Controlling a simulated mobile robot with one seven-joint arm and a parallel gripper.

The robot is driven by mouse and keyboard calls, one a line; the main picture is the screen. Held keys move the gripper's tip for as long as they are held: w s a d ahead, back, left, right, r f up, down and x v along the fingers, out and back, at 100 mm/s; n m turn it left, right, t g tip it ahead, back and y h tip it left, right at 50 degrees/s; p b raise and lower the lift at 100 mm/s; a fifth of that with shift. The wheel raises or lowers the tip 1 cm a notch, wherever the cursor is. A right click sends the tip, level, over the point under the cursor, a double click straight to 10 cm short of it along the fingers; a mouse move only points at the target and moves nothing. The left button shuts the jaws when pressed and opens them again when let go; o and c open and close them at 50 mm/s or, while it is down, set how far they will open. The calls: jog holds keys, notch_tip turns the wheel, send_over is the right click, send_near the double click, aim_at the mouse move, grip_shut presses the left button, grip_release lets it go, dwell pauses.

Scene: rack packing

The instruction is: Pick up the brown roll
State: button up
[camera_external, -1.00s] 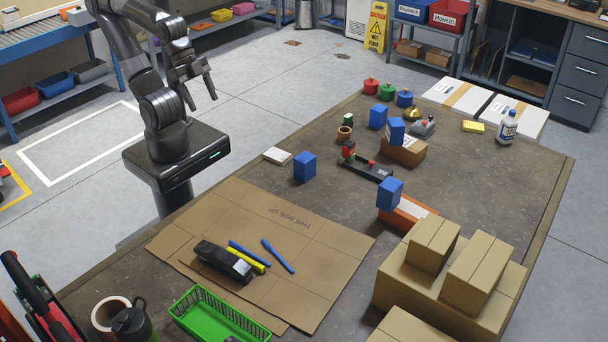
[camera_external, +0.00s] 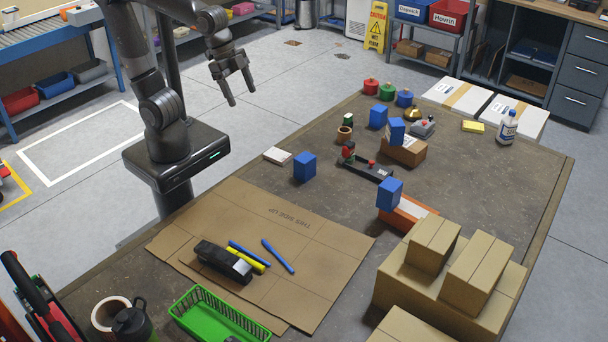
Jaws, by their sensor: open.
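A small brown roll (camera_external: 345,133) stands on the table near its far left edge, beside a small green item. A larger brown round thing with an open top (camera_external: 110,314), perhaps also a roll, is at the near left corner, partly covered by a dark bottle. My gripper (camera_external: 242,97) is open and empty, with its fingers pointing down. It is in the air beyond the table's left edge, to the left of the small brown roll and apart from it.
Blue boxes (camera_external: 305,167) stand around the roll's side of the table (camera_external: 480,190). A red and black tool (camera_external: 367,166) lies near the roll. Cardboard boxes (camera_external: 470,272) are stacked at the front right. A green basket (camera_external: 222,314) is at the front.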

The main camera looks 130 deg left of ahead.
jog(key=w+a+f+n+g, duration=0.1)
jog(key=w+a+f+n, duration=0.1)
jog(key=w+a, duration=0.75)
jog(key=n+g, duration=0.3)
send_over(346, 130)
notch_tip(346, 130, down, 19)
jog(key=shift+h, duration=0.4)
notch_tip(346, 130, down, 5)
jog(key=shift+d+f, duration=0.1)
jog(key=shift+f, duration=0.1)
notch_tip(346, 130, down, 6)
jog(key=shift+s+r, duration=0.15)
jog(key=c, duration=1.1)
